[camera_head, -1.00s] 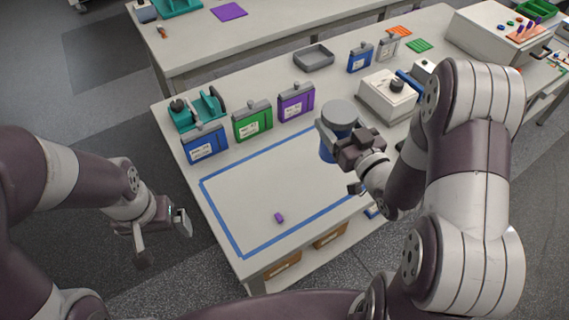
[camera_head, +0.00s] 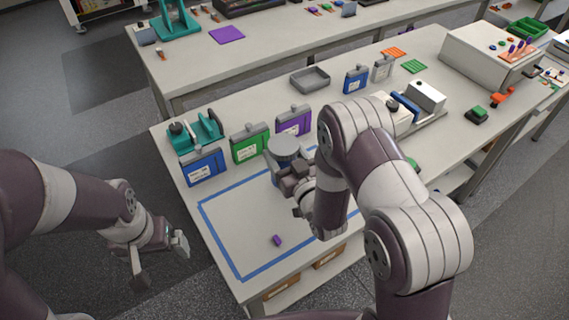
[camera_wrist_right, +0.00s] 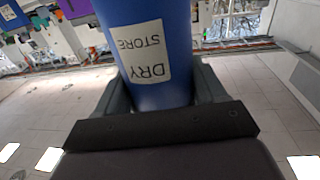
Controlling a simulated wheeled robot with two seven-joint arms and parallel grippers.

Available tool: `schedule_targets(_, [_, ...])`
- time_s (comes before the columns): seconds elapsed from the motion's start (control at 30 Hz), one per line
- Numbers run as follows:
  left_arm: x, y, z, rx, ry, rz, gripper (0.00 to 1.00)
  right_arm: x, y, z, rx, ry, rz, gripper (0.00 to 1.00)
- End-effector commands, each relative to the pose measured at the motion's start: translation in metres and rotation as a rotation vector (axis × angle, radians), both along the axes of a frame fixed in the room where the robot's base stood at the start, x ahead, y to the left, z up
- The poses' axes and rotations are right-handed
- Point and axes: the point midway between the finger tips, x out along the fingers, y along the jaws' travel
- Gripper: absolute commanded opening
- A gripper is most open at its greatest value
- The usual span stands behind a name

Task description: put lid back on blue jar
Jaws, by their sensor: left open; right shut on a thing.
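The blue jar (camera_head: 279,179) is at the back right of the blue taped rectangle in the head view, partly hidden by my right gripper (camera_head: 287,166). Its top shows as a round grey disc (camera_head: 283,147), which looks like a lid; how it is seated is not clear. In the right wrist view the jar (camera_wrist_right: 150,30) carries a white "DRY STORE" label, upside down in the picture. My right gripper is shut on the jar, with a finger on each side. I cannot tell whether the jar touches the table. My left gripper (camera_head: 160,262) is open and empty, off the table's left side.
A small purple piece (camera_head: 277,240) lies inside the taped rectangle (camera_head: 219,247). Blue (camera_head: 203,167), green (camera_head: 250,145) and purple (camera_head: 293,121) containers stand behind it. A grey tray (camera_head: 310,80) is further back. The rectangle's left part is clear.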

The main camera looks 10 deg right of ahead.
Motion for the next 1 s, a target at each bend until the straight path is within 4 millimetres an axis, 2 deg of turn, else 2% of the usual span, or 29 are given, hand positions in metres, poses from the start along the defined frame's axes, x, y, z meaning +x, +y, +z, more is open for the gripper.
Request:
schedule_targets(0.1, [0.000,0.000,0.001,0.000,0.000,0.000,1.00,0.000,0.000,-0.004,0.000,0.001,0.000,0.00])
schedule_targets(0.33, [0.000,0.000,0.005,0.000,0.000,0.000,1.00,0.000,0.000,-0.036,0.000,0.002,0.000,0.00])
schedule_targets(0.77, [0.000,0.000,-0.001,0.000,0.000,0.000,1.00,0.000,0.000,-0.045,0.000,-0.001,0.000,0.00])
schedule_targets(0.8, [0.000,0.000,0.000,0.000,0.000,0.000,1.00,0.000,0.000,-0.044,0.000,0.000,0.000,0.76])
schedule_targets(0.87, [0.000,0.000,0.001,0.000,0.000,0.000,1.00,0.000,0.000,-0.043,0.000,0.001,0.000,0.96])
schedule_targets(1.0, [0.000,0.000,0.001,0.000,0.000,0.000,1.00,0.000,0.000,-0.043,0.000,0.001,0.000,0.96])
